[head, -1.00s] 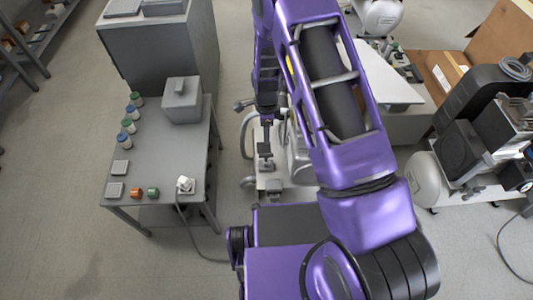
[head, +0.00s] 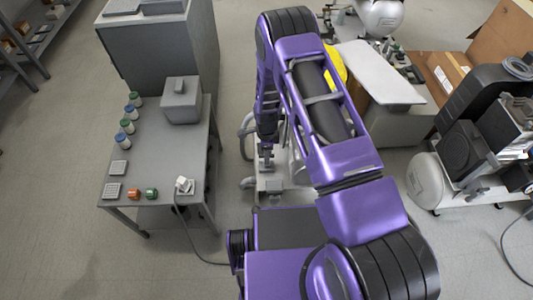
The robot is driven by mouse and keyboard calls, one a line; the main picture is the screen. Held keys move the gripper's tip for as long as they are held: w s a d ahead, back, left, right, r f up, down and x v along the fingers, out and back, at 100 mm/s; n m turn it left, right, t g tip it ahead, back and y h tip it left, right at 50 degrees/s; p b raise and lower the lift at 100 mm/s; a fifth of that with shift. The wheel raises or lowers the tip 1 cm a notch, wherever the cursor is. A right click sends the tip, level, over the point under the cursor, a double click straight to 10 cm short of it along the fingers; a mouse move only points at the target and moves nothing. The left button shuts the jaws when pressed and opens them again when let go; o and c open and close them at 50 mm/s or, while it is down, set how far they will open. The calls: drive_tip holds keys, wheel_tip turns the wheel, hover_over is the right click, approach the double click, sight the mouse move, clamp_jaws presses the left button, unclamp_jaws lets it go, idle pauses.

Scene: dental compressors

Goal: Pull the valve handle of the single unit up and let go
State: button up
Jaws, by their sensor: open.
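A compressor unit with a pale body (head: 297,168) stands on the floor below my arm, with grey curved tubes (head: 246,135) at its left side. My arm covers most of it. My gripper (head: 267,162) points down over the left part of this unit and looks small and dark here. It is open. I cannot make out the valve handle, nor whether the gripper touches anything.
A grey table (head: 180,150) with a grey box (head: 181,100), several jars and small blocks stands left. Another compressor (head: 430,178) with black parts stands right. A white-topped stand (head: 378,75) and a partly hidden yellow thing (head: 334,66) are behind my arm.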

clamp_jaws()
idle(1.3)
